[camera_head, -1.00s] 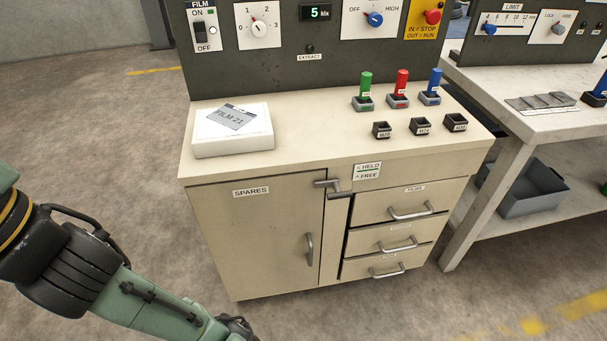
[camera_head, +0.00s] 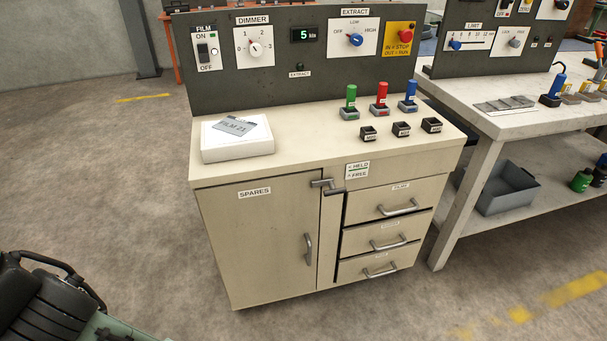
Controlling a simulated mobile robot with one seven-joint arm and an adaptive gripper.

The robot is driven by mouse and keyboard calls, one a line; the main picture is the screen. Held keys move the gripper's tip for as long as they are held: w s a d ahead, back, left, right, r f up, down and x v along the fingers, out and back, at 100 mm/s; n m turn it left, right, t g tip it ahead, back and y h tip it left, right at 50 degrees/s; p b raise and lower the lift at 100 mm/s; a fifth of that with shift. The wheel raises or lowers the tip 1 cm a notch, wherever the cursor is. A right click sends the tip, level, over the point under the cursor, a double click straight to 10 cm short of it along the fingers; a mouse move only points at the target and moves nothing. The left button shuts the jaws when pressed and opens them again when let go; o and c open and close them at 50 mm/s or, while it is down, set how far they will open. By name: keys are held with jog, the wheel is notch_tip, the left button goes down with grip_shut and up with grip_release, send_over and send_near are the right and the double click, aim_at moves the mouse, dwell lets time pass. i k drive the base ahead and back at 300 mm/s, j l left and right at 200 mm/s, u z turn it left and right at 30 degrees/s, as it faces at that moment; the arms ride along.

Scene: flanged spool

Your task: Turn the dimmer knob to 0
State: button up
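The dimmer knob (camera_head: 255,49) is a small white round knob on a white plate marked 0 to 3, under the DIMMER label (camera_head: 253,20). It is on the upright dark panel (camera_head: 300,83) at the back of the cabinet. Its pointer is too small to read surely. A display (camera_head: 305,35) to its right shows a green 5 and "klx". Nothing touches the knob.
Left of the knob is the FILM switch (camera_head: 208,52); right are the blue EXTRACT knob (camera_head: 355,40) and red stop button (camera_head: 405,37). A white box (camera_head: 237,142) and several coloured plugs (camera_head: 380,97) stand on the cabinet top (camera_head: 300,140).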

aim_at(255, 48)
jog(key=i+j, duration=0.4)
jog(key=i+j+z, duration=0.1)
jog(key=i+j, duration=0.35)
jog(key=j, duration=0.15)
